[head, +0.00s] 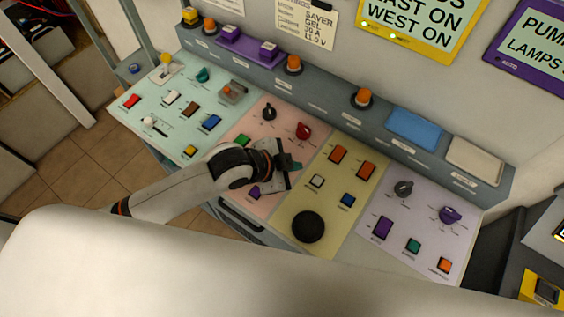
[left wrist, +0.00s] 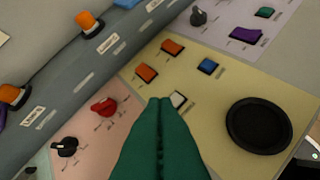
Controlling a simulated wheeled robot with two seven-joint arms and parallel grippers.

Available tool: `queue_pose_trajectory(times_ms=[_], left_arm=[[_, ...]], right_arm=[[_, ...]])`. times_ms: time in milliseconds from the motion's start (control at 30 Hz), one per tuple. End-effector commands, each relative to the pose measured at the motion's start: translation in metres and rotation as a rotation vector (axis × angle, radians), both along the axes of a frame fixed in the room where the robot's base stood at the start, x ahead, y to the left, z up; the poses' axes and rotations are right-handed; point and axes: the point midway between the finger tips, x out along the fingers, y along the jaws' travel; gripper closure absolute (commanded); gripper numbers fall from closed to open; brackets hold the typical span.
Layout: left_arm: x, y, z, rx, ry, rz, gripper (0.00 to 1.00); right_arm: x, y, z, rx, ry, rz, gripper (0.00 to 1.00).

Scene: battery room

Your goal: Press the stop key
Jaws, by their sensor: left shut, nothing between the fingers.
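A sloped control panel carries several coloured keys; their labels are too small to read, so I cannot tell which is the stop key. My left gripper (head: 294,165) is over the pink section, near its border with the yellow one. In the left wrist view its green fingers (left wrist: 160,104) are shut and empty, with the tips in front of a white key (left wrist: 178,99). That white key (head: 317,181) is on the yellow section, with two orange keys (head: 338,154), a blue key (head: 348,200) and a large black round button (head: 308,226). My right gripper is not in view.
The pink section has a red knob (head: 303,131), a black knob (head: 269,112) and a purple key (head: 254,192). The lilac section (head: 425,213) is at right, the mint section (head: 140,112) at left. Orange lamps (head: 362,97) line the raised back ledge.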

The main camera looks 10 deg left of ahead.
Motion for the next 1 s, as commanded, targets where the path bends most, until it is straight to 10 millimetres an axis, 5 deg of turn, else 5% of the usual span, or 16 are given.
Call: queue_pose_trajectory(times_ms=[433, 1000], left_arm=[[0.061, 0.045, -0.014, 0.14, -0.161, -0.23, 1.0], [0.066, 0.052, -0.017, 0.149, -0.172, -0.241, 1.0]], right_arm=[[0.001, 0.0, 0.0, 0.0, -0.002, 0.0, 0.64], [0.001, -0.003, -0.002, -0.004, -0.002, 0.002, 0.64]])
